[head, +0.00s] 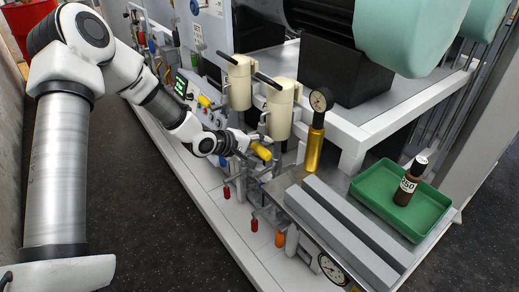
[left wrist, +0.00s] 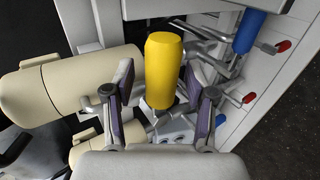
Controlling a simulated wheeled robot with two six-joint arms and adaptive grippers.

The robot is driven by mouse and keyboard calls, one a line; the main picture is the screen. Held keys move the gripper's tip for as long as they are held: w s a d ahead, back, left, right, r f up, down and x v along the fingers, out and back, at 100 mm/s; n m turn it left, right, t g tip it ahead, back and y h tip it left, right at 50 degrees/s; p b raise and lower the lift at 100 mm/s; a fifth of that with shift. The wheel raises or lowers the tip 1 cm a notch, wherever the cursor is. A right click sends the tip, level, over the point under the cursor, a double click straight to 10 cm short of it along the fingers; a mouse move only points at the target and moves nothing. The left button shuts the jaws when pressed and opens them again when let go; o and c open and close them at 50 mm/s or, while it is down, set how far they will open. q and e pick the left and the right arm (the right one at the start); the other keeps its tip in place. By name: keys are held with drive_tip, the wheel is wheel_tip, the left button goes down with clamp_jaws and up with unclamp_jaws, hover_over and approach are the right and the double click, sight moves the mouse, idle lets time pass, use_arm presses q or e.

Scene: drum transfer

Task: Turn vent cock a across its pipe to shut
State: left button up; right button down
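A yellow cock handle (head: 261,150) sticks out at the front of the pipework, below the cream canisters. I see no label saying whether it is vent cock a. In the left wrist view the yellow handle (left wrist: 163,65) stands between my two finger pads, with a gap on each side. My left gripper (head: 248,141) is open around it; its fingertips also show in the left wrist view (left wrist: 162,88). The handle's base and pipe are partly hidden. Another yellow handle (head: 204,101) sits further back. My right gripper is not in view.
Cream canisters (head: 281,108) stand just behind the gripper. A brass cylinder with a gauge (head: 314,148) stands to the right. Small red-tipped levers (head: 227,192) hang below. A green tray (head: 437,222) holds a brown bottle (head: 408,188). Dark floor (head: 140,200) is clear in front.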

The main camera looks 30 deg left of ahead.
sight(255, 148)
use_arm(q)
drive_tip(key=shift+s, duration=0.1)
drive_tip(key=v, duration=0.6)
drive_tip(key=shift+s+a+r, duration=0.1)
drive_tip(key=shift+a+r, duration=0.1)
drive_tip(key=shift+a, duration=0.05)
drive_tip(key=shift+s+r, duration=0.25)
drive_tip(key=shift+s, duration=0.15)
